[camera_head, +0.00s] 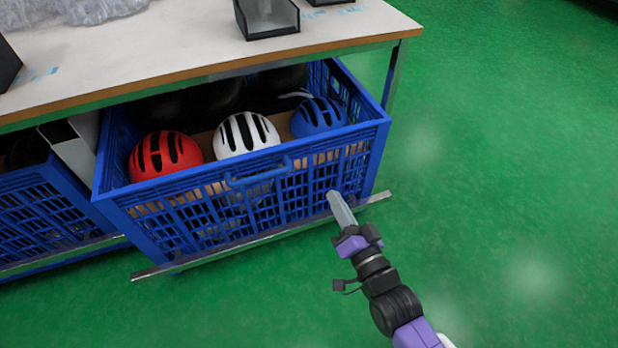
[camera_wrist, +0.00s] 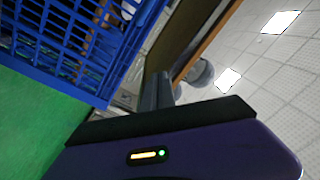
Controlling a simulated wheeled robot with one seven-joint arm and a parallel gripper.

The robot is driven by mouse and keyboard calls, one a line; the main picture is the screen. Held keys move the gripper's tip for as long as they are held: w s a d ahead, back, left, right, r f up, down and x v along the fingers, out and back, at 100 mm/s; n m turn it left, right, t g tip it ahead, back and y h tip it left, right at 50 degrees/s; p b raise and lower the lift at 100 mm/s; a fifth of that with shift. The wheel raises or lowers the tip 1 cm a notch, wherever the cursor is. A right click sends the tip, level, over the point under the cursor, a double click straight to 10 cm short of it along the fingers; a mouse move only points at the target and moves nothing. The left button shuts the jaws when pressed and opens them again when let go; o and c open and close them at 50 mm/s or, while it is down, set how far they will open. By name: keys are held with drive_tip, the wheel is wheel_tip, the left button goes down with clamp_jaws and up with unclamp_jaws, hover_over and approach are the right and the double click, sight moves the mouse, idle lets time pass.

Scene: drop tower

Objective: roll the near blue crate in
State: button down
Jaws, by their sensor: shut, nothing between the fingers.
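The near blue crate (camera_head: 215,205) stands partly out from under the table in the head view, its front wall and handle (camera_head: 258,173) facing me. It holds a red helmet (camera_head: 165,155), a white helmet (camera_head: 245,133) and a blue helmet (camera_head: 318,116), with dark shapes behind them. My gripper (camera_head: 338,203) is shut and empty, its tip at or just in front of the crate's lower front wall, right of the handle. I cannot tell whether it touches. In the wrist view the crate's mesh wall (camera_wrist: 75,40) fills the upper left, beside my fingers (camera_wrist: 157,90).
A metal rail (camera_head: 260,238) runs along the crate's lower front. A second blue crate (camera_head: 45,215) sits at the left under the table (camera_head: 130,50). A table leg (camera_head: 393,78) stands by the crate's back right. Green floor (camera_head: 510,190) is clear at the right.

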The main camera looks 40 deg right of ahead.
drive_tip(key=w+d+f+m+b, duration=0.2)
drive_tip(key=w+d+f+m, duration=0.15)
drive_tip(key=w+f, duration=0.2)
drive_tip(key=m+g+b, duration=0.1)
drive_tip(key=m+b, duration=0.2)
drive_tip(key=m, duration=0.3)
approach(305, 154)
drive_tip(key=a+x, duration=0.1)
drive_tip(key=x, duration=0.2)
drive_tip(key=shift+w+d+f+p, duration=0.1)
drive_tip(key=shift+w+d+p, duration=0.35)
drive_tip(key=shift+w, duration=0.5)
drive_tip(key=shift+w+d+p, duration=0.3)
drive_tip(key=shift+w+d, duration=0.2)
drive_tip(key=shift+w, duration=0.4)
drive_tip(key=shift+w, duration=0.1)
